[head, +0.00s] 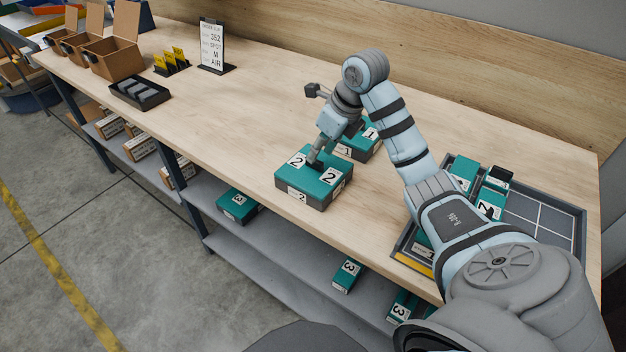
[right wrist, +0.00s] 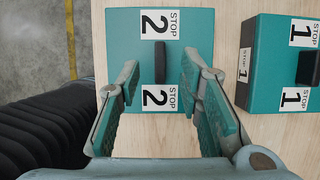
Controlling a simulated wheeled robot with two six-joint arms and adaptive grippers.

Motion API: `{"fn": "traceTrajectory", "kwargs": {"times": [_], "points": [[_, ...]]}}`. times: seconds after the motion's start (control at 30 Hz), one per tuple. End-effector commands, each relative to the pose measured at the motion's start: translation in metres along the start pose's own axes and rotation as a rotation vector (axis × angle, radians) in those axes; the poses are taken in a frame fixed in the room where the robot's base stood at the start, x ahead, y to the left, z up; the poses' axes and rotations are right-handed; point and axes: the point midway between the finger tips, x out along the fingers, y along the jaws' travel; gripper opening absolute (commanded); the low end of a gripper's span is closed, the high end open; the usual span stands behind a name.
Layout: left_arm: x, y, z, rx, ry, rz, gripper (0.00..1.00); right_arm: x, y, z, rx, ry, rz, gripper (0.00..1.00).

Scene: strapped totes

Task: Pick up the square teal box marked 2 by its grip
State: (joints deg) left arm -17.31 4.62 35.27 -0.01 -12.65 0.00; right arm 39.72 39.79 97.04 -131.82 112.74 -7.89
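The square teal box marked 2 (head: 312,184) sits flat on the wooden table, with a dark lower part and white "2" labels. In the right wrist view the teal box (right wrist: 124,38) shows its black upright grip (right wrist: 160,62) in the middle of its top. My right gripper (head: 317,163) is low over the box top and hides the grip in the head view. In the right wrist view its fingers (right wrist: 160,78) are apart and empty, one to each side of the grip. Whether they reach down to its height I cannot tell. My left gripper is not in view.
A teal box marked 1 (head: 360,146) stands close behind box 2, to the right in the wrist view. A divided grey tray (head: 545,214) with teal boxes lies at right. Cartons (head: 113,57) and a sign (head: 213,45) stand far left. The table left of box 2 is clear.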

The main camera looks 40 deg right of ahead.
Motion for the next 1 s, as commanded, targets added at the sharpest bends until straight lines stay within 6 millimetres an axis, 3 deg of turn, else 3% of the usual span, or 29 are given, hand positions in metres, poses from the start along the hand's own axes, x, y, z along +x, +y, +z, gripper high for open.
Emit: {"fn": "traceTrajectory", "kwargs": {"times": [0.1,0.23,0.4,0.63,1.0], "points": [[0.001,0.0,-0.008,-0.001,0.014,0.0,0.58,0.024,-0.001,-0.003,0.0,0.002,0.005,0.33],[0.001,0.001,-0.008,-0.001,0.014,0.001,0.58,0.039,0.0,-0.001,-0.003,0.0,0.004,0.33],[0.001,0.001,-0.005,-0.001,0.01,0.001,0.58,0.039,-0.001,-0.001,-0.003,0.0,0.002,0.33],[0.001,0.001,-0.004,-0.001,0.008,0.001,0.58,0.039,-0.001,-0.001,-0.003,0.0,0.003,0.0],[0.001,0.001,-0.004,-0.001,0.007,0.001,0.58,0.038,-0.001,0.0,-0.004,-0.002,0.002,0.0]]}}
